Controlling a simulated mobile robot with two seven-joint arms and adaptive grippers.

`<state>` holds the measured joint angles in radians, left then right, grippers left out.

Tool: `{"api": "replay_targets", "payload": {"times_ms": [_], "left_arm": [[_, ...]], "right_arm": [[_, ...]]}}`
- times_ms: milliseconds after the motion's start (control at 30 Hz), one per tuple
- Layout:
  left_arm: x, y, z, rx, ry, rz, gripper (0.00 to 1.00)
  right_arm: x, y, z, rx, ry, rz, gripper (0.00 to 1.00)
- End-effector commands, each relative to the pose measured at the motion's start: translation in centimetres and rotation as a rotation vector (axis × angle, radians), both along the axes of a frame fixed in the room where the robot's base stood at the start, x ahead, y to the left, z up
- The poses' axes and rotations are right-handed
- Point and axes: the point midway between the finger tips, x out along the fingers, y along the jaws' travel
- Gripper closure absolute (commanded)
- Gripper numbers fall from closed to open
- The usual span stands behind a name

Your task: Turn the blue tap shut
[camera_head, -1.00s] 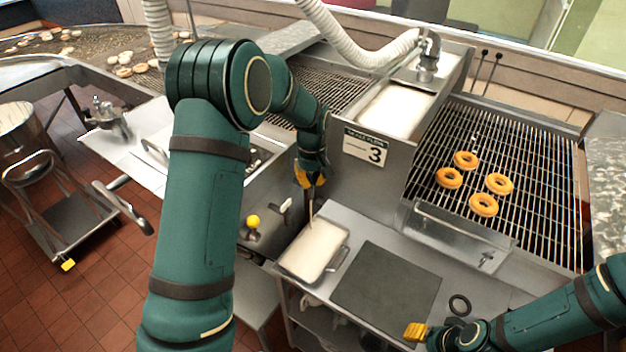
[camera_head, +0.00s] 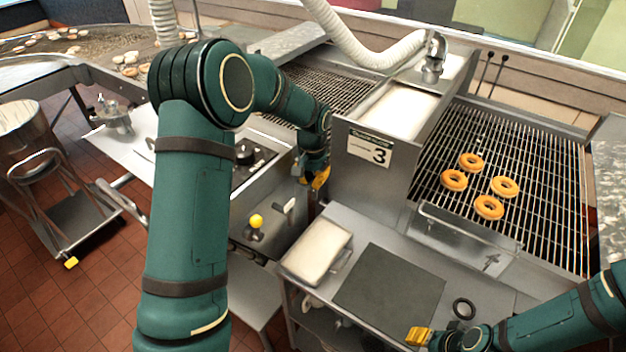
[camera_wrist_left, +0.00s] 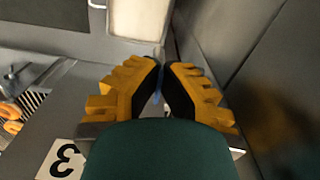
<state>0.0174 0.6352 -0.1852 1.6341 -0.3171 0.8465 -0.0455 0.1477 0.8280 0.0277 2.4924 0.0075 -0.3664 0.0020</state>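My left gripper (camera_head: 315,178) points down beside the grey steel housing marked 3. In the left wrist view its yellow, black-padded fingers (camera_wrist_left: 165,75) are close together. A small sliver of blue (camera_wrist_left: 158,95), likely part of the blue tap, shows in the narrow gap between them. Whether the pads press on it is unclear. The rest of the tap is hidden by the fingers, and I cannot make it out in the head view. My right gripper (camera_head: 420,336) is at the lower right with its yellow fingertips near the cart's front edge; its opening is unclear.
A pale tray (camera_head: 316,252) and a dark mat (camera_head: 390,290) lie on the steel cart. A yellow-knobbed lever (camera_head: 256,222) stands left of the tray. The housing (camera_head: 350,185) rises close beside the left gripper. Several doughnuts (camera_head: 488,207) lie on the wire rack (camera_head: 540,190).

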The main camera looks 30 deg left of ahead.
Motion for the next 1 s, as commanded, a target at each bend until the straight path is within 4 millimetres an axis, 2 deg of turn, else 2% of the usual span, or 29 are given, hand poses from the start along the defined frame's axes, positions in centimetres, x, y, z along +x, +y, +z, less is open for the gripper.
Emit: {"api": "replay_targets", "payload": {"times_ms": [667,767,800,1000], "left_arm": [[-0.13,0.05,-0.16,0.000,0.005,-0.067,1.00],[-0.11,0.06,-0.14,0.000,0.005,-0.067,0.71],[-0.11,0.06,-0.13,-0.001,0.004,-0.066,0.67],[-0.05,0.08,-0.06,-0.001,0.002,-0.066,0.67]], "right_arm": [[-0.01,0.01,-0.04,0.000,0.000,0.000,0.53],[-0.01,0.01,-0.04,0.000,0.000,0.000,0.53],[-0.01,0.01,-0.04,0.000,0.000,0.000,0.53],[-0.02,0.00,-0.03,0.000,0.000,0.000,0.53]]}}
